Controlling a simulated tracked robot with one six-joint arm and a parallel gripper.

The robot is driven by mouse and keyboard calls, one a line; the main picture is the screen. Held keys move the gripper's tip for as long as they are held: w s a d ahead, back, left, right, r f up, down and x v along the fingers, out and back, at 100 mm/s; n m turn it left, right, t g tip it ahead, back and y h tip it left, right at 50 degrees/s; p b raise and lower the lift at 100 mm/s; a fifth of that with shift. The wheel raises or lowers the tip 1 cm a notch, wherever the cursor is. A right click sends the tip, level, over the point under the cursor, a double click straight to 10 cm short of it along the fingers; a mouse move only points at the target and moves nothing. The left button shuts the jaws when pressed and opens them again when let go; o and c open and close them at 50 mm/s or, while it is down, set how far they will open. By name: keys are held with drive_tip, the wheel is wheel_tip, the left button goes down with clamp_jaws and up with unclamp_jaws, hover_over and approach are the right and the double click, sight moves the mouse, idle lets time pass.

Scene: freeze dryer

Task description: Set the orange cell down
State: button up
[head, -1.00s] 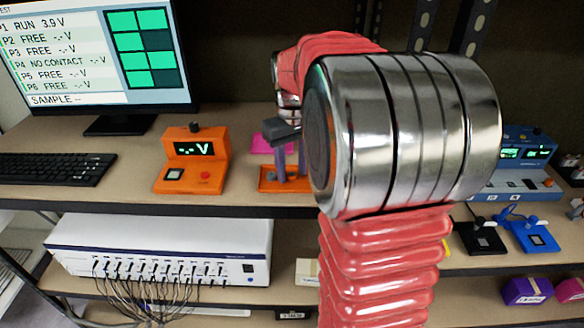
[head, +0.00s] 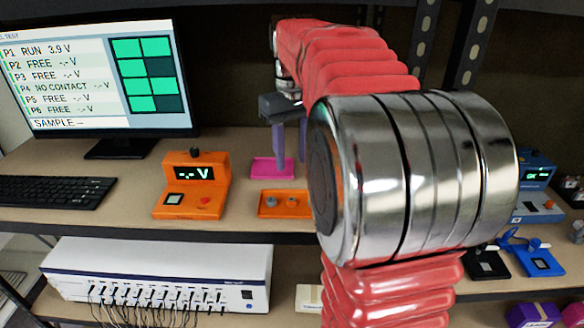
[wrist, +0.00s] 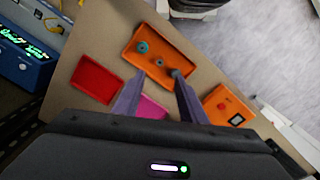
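My gripper (head: 289,165) hangs above the bench, with its two purple fingers apart and nothing visible between them. The wrist view also shows the gap between the fingers (wrist: 158,78) as empty. The orange tray (head: 285,214) lies on the bench below and in front of the fingers. It also shows in the wrist view (wrist: 170,50). I cannot tell which is the orange cell; neither piece looks orange.
A pink tray (head: 263,168) lies behind the orange one, and a red tray (wrist: 95,80) shows in the wrist view. An orange meter (head: 192,186) reading "-.- V" stands to the left. A monitor (head: 95,80) and keyboard (head: 50,192) are farther left.

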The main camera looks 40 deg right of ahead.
drive_tip(key=shift+r, duration=0.3)
idle(0.5)
drive_tip(key=s+a+f+t, duration=0.2)
drive_tip(key=s+a+f, duration=0.2)
drive_tip(key=s+a, duration=0.3)
drive_tip(key=s+a+f+n+t, duration=0.1)
drive_tip(key=s+a+f+t, duration=0.2)
drive_tip(key=a, duration=1.1)
drive_tip(key=s+f, duration=0.2)
drive_tip(key=s, duration=0.3)
drive_tip(key=shift+a+t, duration=0.3)
drive_tip(key=shift+a, duration=0.05)
drive_tip(key=shift+s, duration=0.1)
drive_tip(key=shift+c, duration=0.7)
